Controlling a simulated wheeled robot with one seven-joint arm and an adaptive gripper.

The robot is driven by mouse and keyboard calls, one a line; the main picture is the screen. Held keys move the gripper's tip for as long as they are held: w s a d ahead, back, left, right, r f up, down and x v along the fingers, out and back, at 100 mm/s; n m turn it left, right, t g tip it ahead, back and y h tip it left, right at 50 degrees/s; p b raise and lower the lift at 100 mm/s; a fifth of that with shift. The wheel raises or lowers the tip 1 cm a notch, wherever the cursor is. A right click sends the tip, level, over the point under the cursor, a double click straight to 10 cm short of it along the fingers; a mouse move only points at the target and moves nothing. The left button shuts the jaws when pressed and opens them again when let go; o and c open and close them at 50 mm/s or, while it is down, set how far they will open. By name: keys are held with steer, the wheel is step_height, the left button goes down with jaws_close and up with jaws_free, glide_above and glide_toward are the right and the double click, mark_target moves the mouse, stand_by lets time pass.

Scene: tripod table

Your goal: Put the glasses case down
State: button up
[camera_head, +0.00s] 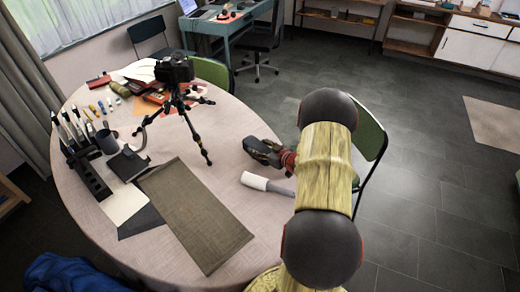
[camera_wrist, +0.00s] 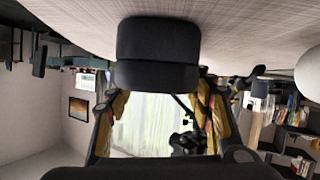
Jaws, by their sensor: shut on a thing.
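The glasses case is a black, rounded box (camera_wrist: 157,50) in the middle of the wrist view. In the head view it is the small dark shape (camera_head: 260,150) near the table's right edge. My gripper (camera_wrist: 160,95) is shut on the case, with a finger on each side in the wrist view. In the head view my gripper (camera_head: 287,159) is partly hidden by my arm. The case is over the pale round table (camera_head: 232,116). I cannot tell whether its underside touches the tabletop.
A white cylinder (camera_head: 266,184) lies close below the case in the head view. A camera on a black tripod (camera_head: 182,100) stands to the left. An olive mat (camera_head: 195,212) lies nearer. A green chair (camera_head: 369,138) is beyond the right edge. Bare tabletop lies between tripod and case.

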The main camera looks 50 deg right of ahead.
steer(key=o, duration=1.3)
steer(key=shift+f, duration=0.1)
